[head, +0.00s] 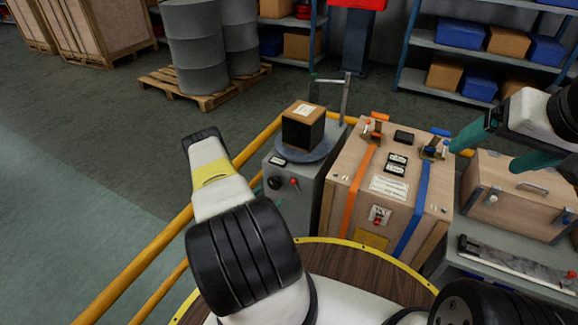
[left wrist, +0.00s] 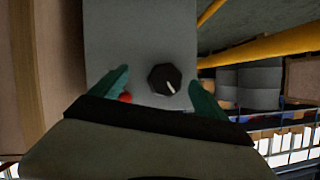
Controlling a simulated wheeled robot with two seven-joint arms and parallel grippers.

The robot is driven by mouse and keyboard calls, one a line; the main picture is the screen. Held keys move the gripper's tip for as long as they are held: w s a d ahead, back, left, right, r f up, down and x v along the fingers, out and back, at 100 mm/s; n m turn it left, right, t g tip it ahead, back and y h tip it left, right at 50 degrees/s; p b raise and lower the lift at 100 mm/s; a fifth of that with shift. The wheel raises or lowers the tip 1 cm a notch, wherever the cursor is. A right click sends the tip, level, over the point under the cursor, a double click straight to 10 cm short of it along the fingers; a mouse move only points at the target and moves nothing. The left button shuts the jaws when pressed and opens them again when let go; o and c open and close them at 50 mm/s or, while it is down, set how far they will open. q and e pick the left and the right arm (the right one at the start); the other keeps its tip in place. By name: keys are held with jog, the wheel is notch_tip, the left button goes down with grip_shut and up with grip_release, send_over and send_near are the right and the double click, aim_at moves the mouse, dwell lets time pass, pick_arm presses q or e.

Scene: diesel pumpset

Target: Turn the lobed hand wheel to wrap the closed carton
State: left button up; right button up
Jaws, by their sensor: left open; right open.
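The black lobed hand wheel (head: 275,182) is on the front of a grey cabinet (head: 306,196), beside a small red lever (head: 295,184). The closed carton (head: 303,128), with a brown top, white label and dark sides, sits on a round turntable (head: 290,157) on the cabinet. In the left wrist view, the hand wheel (left wrist: 165,80), with a white pointer mark, lies between the spread green fingers of my open left gripper (left wrist: 158,76). Contact is not visible. The red lever (left wrist: 125,98) is close to the left finger. My right gripper (head: 485,157) is open and empty at the right.
A wooden crate (head: 345,190) with orange and blue straps stands right of the cabinet. A yellow rail (head: 155,257) runs along the left. A wooden box (head: 510,207) rests on the right bench. Drums on a pallet (head: 206,100) and shelves stand behind.

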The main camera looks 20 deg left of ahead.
aim_at(273, 183)
pick_arm(q)
notch_tip(273, 183, up, 4)
jog(key=a+n+h, duration=0.2)
jog(key=shift+x, duration=4)
jog(key=shift+a+f, duration=0.1)
jog(key=shift+m, duration=0.3)
jog(key=c, duration=1.4)
